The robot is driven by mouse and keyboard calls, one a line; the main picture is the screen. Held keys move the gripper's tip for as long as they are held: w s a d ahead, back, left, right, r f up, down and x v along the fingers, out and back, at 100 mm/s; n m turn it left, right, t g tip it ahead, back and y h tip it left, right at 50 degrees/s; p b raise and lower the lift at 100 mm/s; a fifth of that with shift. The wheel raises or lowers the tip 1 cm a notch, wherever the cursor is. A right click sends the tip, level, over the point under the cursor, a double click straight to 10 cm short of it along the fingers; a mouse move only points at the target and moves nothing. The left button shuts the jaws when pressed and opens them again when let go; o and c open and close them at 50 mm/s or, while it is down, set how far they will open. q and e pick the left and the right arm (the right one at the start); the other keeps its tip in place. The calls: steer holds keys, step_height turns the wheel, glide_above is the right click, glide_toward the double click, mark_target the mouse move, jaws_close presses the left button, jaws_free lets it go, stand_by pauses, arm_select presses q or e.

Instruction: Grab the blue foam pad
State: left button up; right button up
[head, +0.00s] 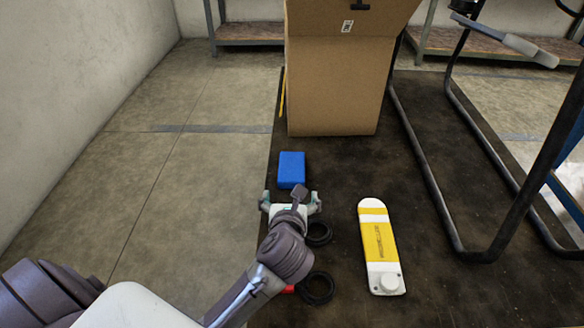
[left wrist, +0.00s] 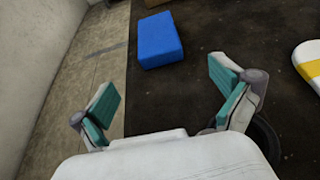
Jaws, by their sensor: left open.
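The blue foam pad (head: 291,169) lies flat on the dark table near its left edge, in front of the cardboard box. It also shows in the left wrist view (left wrist: 160,40), at the top, beyond the fingertips. My left gripper (head: 291,196) is open and empty. It is just on the near side of the pad, apart from it. In the left wrist view its teal-padded fingers (left wrist: 165,80) are spread wide with nothing between them. My right gripper is in neither view.
A large cardboard box (head: 333,90) stands behind the pad. Black rings (head: 318,288) and a partly hidden red object (head: 288,289) lie near my left arm. A yellow-and-white device (head: 379,245) lies to the right. A black tubular frame (head: 421,170) stands further right.

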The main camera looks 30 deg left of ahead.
mark_target(291, 183)
arm_select(q)
steer(key=x, duration=0.4)
steer(key=b+x, duration=0.1)
steer(key=x, duration=0.4)
steer(key=shift+w+a+f+b, duration=0.1)
steer(key=shift+w+a+b, duration=0.1)
steer(key=shift+w+b, duration=0.15)
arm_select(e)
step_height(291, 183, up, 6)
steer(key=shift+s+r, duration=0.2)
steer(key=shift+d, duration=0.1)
arm_select(q)
steer(key=c, duration=0.8)
